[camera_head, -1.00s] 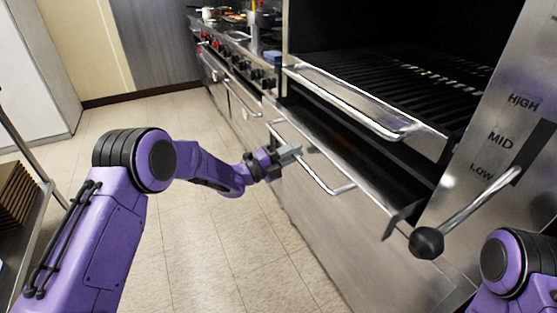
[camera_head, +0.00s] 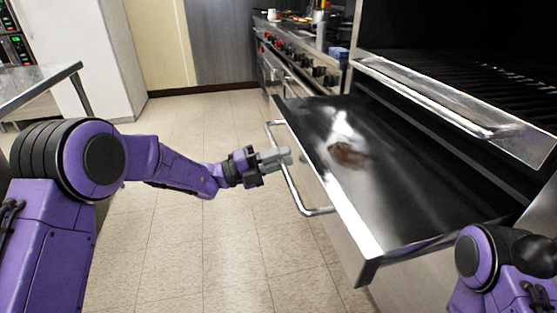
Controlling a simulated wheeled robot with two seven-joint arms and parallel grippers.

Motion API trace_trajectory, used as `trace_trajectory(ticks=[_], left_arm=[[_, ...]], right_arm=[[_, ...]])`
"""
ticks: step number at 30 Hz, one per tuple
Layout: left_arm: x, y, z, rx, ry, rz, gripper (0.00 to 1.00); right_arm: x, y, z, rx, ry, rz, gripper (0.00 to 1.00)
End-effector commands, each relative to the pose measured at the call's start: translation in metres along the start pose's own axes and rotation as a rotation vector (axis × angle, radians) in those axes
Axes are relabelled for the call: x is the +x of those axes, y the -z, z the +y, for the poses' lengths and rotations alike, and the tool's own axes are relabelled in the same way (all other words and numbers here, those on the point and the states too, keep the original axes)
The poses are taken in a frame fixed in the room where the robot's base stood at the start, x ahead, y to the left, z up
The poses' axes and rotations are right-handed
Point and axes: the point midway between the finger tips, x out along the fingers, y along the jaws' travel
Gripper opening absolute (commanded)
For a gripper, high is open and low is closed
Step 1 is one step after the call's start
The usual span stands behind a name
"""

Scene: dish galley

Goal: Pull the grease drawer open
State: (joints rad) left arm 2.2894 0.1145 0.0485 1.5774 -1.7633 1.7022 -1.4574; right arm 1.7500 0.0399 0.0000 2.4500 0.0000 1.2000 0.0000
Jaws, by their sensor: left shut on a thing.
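The grease drawer (camera_head: 400,185) is a wide, shallow steel tray that stands well out from under the broiler. Its dark inside shows a pale glare and a brown patch. Its bar handle (camera_head: 302,205) runs along the front panel. My left gripper (camera_head: 283,158) is shut on the handle near its far part, outside the drawer front. My right arm shows at the lower right corner, near the drawer's near end; its gripper's fingertips are not clearly seen.
The broiler's grill rack (camera_head: 480,75) with its own front bar (camera_head: 430,98) is above the drawer. A cooking range (camera_head: 300,55) with knobs stands behind. A steel table (camera_head: 35,90) is at the far left. The tiled floor (camera_head: 215,235) before the drawer is clear.

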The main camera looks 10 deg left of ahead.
Motion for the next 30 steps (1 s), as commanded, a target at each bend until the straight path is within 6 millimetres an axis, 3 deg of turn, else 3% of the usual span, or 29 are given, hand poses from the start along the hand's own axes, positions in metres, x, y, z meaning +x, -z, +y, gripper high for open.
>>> trace_trajectory(ticks=[8, 9, 10, 20, 23, 30], left_arm=[[0.0, 0.001, 0.001, -0.001, -0.004, 0.003, 0.0], [0.0, 0.001, 0.001, -0.001, -0.004, 0.002, 0.31], [-0.001, 0.001, 0.001, -0.001, -0.003, 0.001, 0.38], [-0.005, 0.0, 0.0, 0.0, -0.001, -0.002, 0.38], [-0.021, -0.001, 0.0, 0.0, 0.0, -0.004, 0.38], [-0.078, 0.0, 0.001, -0.001, 0.0, -0.003, 0.38]], right_arm=[[0.0, 0.0, 0.0, 0.0, 0.0, 0.0, 0.69], [0.0, 0.0, 0.0, 0.0, 0.0, 0.0, 0.69], [0.0, 0.0, 0.0, 0.0, 0.0, 0.0, 0.69], [0.001, 0.0, 0.0, 0.0, 0.0, 0.0, 0.69], [0.002, -0.001, 0.0, 0.0, 0.0, 0.0, 0.69], [0.006, -0.002, -0.001, 0.0, 0.0, 0.0, 0.69]])
